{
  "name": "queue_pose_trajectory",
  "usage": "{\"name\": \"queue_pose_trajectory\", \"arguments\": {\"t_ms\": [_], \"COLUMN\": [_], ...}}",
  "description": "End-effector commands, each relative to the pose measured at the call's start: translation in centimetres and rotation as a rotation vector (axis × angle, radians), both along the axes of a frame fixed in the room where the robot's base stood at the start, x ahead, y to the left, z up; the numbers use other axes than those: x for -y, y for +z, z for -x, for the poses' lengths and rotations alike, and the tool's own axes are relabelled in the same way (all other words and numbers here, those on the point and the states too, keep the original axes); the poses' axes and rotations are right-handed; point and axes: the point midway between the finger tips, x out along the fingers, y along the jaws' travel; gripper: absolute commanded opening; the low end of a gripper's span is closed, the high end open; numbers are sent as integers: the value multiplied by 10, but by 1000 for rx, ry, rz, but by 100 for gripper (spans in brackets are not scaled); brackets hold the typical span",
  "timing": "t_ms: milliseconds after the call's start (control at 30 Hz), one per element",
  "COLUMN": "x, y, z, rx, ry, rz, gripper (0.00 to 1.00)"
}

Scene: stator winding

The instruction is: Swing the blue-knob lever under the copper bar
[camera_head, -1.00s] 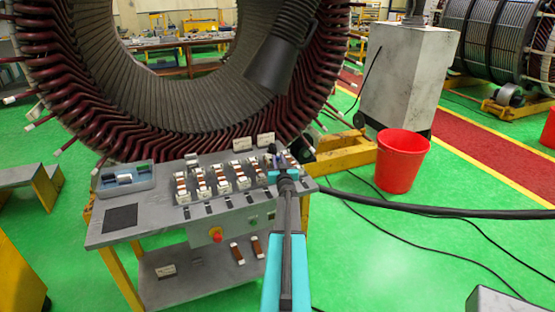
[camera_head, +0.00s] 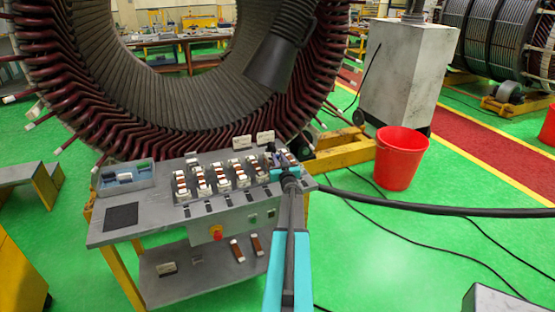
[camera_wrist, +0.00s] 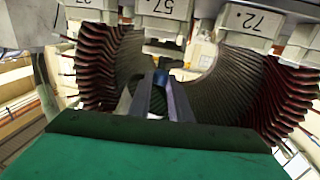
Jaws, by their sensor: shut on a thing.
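My gripper (camera_head: 280,161) is at the right end of the grey bench top and is shut on a small upright part there, which I take to be the blue-knob lever. In the wrist view a small blue spot (camera_wrist: 160,75) shows between the dark fingers (camera_wrist: 155,98), and most of the lever is hidden by them. Several white holders with brown-copper bars (camera_head: 241,175) stand in a row to the left of my gripper. The copper bar nearest the lever is largely hidden behind my gripper, so I cannot tell whether the lever lies under it.
The big stator (camera_head: 110,118) stands close behind the bench (camera_head: 140,218). A blue-grey tray (camera_head: 126,178) sits at the bench's left. Numbered white cards (camera_wrist: 160,8) show at the wrist view's top. A red bucket (camera_head: 400,160) and a thick black cable (camera_head: 440,210) are to the right.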

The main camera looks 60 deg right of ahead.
Motion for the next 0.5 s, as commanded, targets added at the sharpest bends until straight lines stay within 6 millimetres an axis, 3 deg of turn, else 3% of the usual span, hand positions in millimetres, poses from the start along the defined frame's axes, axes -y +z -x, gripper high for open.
{"name": "queue_pose_trajectory", "arguments": {"t_ms": [500], "x": [3], "y": [3], "z": [0], "rx": [2], "ry": [55], "rz": [0], "gripper": [0]}}
